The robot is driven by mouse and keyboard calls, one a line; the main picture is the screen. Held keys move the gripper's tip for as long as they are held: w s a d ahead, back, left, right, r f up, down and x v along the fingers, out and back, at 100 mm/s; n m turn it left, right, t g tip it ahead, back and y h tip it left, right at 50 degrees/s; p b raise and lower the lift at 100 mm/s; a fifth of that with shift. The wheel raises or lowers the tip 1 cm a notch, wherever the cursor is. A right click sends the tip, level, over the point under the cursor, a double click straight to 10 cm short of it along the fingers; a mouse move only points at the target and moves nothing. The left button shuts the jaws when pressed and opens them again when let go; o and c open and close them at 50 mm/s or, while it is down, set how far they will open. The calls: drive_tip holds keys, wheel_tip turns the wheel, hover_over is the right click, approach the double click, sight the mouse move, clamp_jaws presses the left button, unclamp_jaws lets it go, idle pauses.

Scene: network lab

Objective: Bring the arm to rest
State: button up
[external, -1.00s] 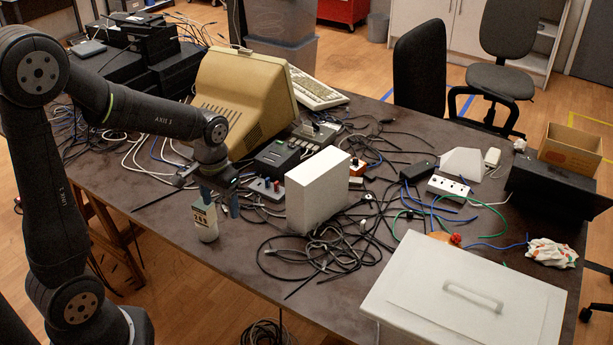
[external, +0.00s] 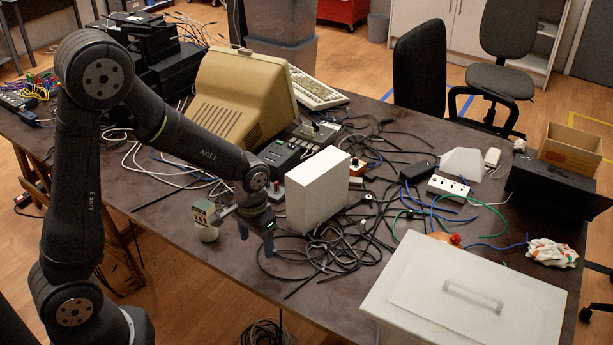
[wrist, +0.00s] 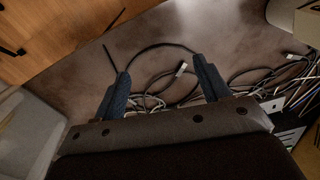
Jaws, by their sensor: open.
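My gripper (external: 256,240) hangs fingers down over the front part of the dark table, left of and below the white box. Its two blue-grey fingers are apart with nothing between them, as the wrist view (wrist: 162,78) also shows.
A white box (external: 318,190) stands close to the right of my gripper. Tangled black cables (external: 325,250) lie beside and below it. A beige monitor (external: 240,98) stands behind. A white lidded bin (external: 465,295) is at the front right. The table's front-left strip is fairly clear.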

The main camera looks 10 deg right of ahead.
drive_tip(key=w+f, duration=0.1)
drive_tip(key=w, duration=0.1)
drive_tip(key=w+f, duration=0.2)
drive_tip(key=w, duration=0.1)
drive_tip(key=w+a+f, duration=0.1)
drive_tip(key=w+f, duration=0.1)
drive_tip(key=w, duration=0.1)
drive_tip(key=shift+w+a+f, duration=0.1)
drive_tip(key=shift+w+f, duration=0.05)
drive_tip(key=shift+f, duration=0.1)
